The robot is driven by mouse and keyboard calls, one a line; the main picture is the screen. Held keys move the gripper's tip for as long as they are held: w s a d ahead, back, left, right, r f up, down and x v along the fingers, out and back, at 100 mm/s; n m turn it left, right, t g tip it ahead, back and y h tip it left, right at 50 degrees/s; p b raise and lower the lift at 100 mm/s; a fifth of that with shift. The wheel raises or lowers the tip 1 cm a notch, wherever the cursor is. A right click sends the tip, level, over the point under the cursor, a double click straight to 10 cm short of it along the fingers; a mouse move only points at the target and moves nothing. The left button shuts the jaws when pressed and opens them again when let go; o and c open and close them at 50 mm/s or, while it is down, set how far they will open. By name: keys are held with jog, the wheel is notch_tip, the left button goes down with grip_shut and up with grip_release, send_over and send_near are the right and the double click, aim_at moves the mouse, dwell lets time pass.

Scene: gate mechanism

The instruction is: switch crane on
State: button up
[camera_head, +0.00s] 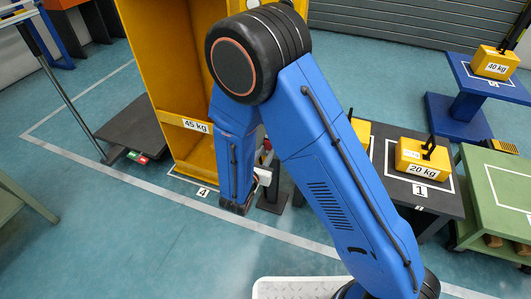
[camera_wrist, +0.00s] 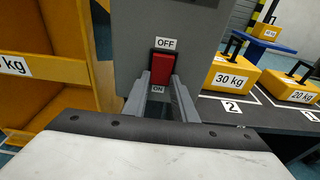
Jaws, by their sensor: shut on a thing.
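The crane switch (camera_wrist: 162,69) is a red rocker in a black frame on a grey box (camera_wrist: 205,35). A label OFF is above it and a label ON below it. My gripper (camera_wrist: 160,84) points at the box, its two grey fingers close on either side of the red switch and shut on it. The fingers partly cover the switch's lower sides. Which way the rocker is tipped I cannot tell. In the head view my blue arm hides most of the gripper and the switch.
A tall yellow 45 kg frame (camera_head: 168,70) stands just left of the box. To the right, a dark table (camera_head: 440,207) holds yellow weights, including the 20 kg one (camera_head: 423,157). A green table (camera_head: 497,190) stands further right.

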jog(key=shift+f+t, duration=0.15)
jog(key=shift+t, duration=0.25)
jog(key=o, duration=1)
jog(key=shift+o, duration=0.2)
jog(key=v, duration=1.7)
jog(key=shift+a, duration=0.15)
jog(key=shift+s+f, duration=0.1)
